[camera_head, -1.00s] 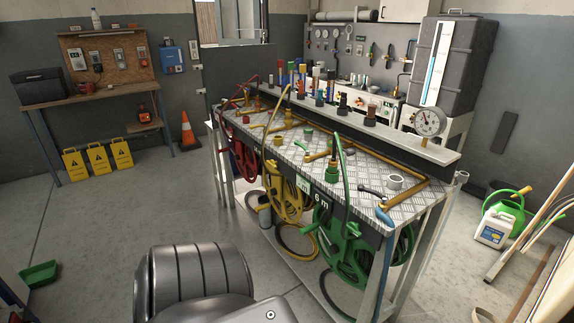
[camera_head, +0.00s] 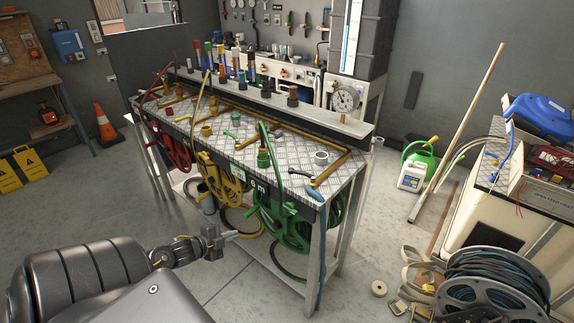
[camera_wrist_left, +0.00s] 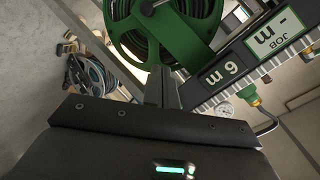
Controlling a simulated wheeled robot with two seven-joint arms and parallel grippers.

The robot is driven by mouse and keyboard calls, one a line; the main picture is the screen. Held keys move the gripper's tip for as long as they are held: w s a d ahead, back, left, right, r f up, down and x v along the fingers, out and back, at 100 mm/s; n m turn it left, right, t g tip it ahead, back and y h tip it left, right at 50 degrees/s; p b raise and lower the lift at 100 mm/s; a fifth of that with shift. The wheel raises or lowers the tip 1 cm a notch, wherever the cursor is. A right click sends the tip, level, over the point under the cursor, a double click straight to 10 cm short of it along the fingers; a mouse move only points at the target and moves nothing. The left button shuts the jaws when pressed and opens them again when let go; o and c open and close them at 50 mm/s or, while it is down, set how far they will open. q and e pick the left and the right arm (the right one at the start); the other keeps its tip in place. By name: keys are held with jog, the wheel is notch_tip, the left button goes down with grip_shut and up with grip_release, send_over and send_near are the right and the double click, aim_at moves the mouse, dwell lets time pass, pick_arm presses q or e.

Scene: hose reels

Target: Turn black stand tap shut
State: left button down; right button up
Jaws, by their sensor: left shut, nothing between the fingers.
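I cannot tell for sure which fitting is the black stand tap; small dark fittings (camera_head: 292,97) stand on the raised ledge of the bench. My left gripper (camera_head: 229,236) is shut and empty, in front of the bench and apart from it, level with the lower part of the reels. It also shows in the left wrist view (camera_wrist_left: 163,88), overlapping the green hose reel (camera_wrist_left: 170,25). In the head view the green reel (camera_head: 285,220) hangs on the bench front, beside the yellow reel (camera_head: 222,180) and the red reel (camera_head: 170,148). My right gripper is not in view.
The tread-plate bench top (camera_head: 255,150) carries brass pipes (camera_head: 290,128) and a pressure gauge (camera_head: 345,98) at its far right. A cable drum (camera_head: 490,285) and straps lie at the lower right.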

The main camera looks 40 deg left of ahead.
pick_arm(q)
jog(key=w+d+r+m+t+h+p, duration=0.1)
jog(key=w+d+r+m+h, duration=0.15)
jog(key=r, duration=0.55)
jog(key=w+d+r+m+t+h+p, duration=0.1)
jog(key=w+r+m, duration=0.15)
jog(key=r, duration=0.55)
jog(key=m+h, duration=0.3)
jog(key=m, duration=0.1)
send_near(302, 174)
jog(key=shift+n, duration=0.3)
jog(key=p+x, duration=0.2)
jog(key=x, duration=0.1)
jog(key=p+x, duration=0.1)
jog(key=x, duration=0.1)
jog(key=shift+w+a+f, duration=0.1)
jog(key=shift+w+a, duration=0.05)
jog(key=shift+a, duration=0.1)
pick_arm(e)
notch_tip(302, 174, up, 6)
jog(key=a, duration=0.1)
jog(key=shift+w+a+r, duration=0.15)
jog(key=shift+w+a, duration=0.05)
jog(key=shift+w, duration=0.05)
